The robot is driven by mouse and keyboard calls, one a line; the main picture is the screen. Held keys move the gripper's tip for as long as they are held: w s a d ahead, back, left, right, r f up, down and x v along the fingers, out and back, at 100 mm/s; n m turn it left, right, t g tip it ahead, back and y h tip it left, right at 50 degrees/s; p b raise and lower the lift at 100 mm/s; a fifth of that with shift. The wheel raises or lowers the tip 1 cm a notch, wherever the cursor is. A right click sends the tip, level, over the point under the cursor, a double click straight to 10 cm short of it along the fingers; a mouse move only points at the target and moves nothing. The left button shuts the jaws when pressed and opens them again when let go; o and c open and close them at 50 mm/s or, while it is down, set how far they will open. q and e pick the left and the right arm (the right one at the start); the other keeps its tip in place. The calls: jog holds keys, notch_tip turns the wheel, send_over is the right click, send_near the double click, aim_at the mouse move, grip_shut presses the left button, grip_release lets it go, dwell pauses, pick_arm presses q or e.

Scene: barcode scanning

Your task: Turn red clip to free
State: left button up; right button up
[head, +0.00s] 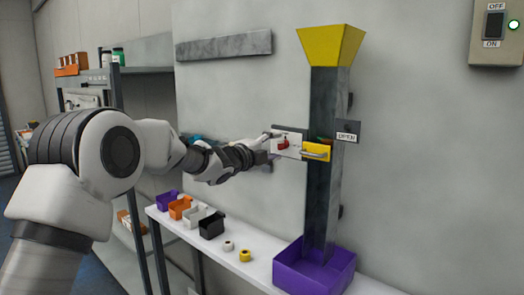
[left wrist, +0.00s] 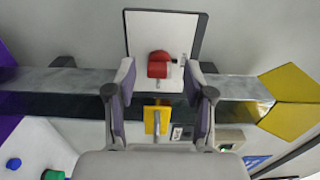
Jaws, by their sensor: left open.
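The red clip (left wrist: 158,64) sits on a white plate (left wrist: 182,28) with a dark edge. In the left wrist view it lies between and just beyond the two fingers of my left gripper (left wrist: 159,88), which is open and empty. In the head view my left gripper (head: 268,150) is at the left edge of the plate (head: 291,138), close to the red clip (head: 283,144). I cannot tell whether a finger touches the clip or plate. My right gripper is in neither view.
A yellow handle (head: 316,152) is on the grey chute (head: 322,205), right of the plate. The chute has a yellow funnel (head: 331,45) on top and a purple bin (head: 314,272) below. Small bins, including a black one (head: 211,226), stand on the white table (head: 262,268).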

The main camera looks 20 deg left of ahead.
pick_arm(q)
jog(key=v, duration=1)
jog(key=shift+s, duration=0.15)
jog(key=shift+r, duration=0.1)
jog(key=shift+a, duration=0.1)
